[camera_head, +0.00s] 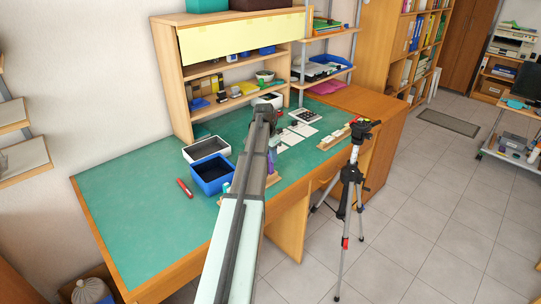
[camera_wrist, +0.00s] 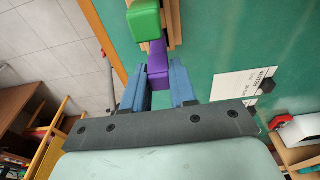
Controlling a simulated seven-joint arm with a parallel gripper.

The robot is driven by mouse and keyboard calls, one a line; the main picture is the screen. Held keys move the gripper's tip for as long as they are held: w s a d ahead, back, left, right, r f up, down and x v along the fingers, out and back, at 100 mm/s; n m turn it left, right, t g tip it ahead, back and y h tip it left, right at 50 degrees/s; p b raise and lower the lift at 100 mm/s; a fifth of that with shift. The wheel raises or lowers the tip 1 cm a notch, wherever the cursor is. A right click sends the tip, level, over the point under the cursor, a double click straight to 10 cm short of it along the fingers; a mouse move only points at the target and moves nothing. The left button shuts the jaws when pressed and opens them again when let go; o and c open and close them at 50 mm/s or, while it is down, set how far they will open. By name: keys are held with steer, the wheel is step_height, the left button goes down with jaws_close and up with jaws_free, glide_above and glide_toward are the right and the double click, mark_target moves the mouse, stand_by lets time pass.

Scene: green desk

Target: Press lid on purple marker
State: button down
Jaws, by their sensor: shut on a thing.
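In the wrist view, my gripper (camera_wrist: 158,70) has its two blue fingers on either side of a blocky purple piece (camera_wrist: 157,58) and is shut on it. I cannot tell if this piece is the marker's lid or its body. A green block-shaped piece (camera_wrist: 143,22) lies just beyond it, by a wooden holder (camera_wrist: 173,18). In the head view, a small bit of purple (camera_head: 270,162) shows beside my arm, above the wooden holder (camera_head: 272,179) at the desk's front edge. My arm hides most of this area.
A blue bin (camera_head: 203,187) and a white bin with a dark inside (camera_head: 188,154) stand left of my arm. A red marker (camera_head: 184,188) lies on the green desk (camera_head: 130,200). A tripod (camera_head: 350,176) stands in front. The desk's left part is clear.

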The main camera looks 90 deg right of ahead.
steer(key=c, duration=0.8)
jaws_free()
steer(key=shift+o, duration=0.3)
steer(key=o, duration=0.4)
steer(key=shift+r, duration=0.1)
steer(key=shift+r, duration=2.9)
